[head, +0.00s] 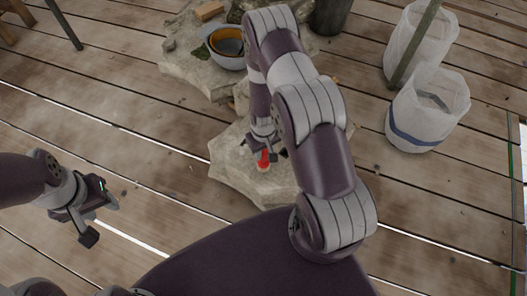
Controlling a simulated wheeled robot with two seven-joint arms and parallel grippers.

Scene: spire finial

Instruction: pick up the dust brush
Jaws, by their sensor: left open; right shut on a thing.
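A small red thing with a paler lower end, which looks like the dust brush (263,161), is at my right gripper (266,149), over the pale stone slab in the middle. My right gripper is shut on it, pointing down. The arm hides part of the gripper and the brush. I cannot tell whether the brush touches the slab. My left gripper (101,211) is open and empty, over the plank floor at the left, well away from the brush.
The near stone slab (233,178) lies under my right gripper. A farther slab (190,68) carries nested bowls (227,48) and a wooden block (209,11). Two white sacks (428,110) stand at right, a pole (418,42) by them.

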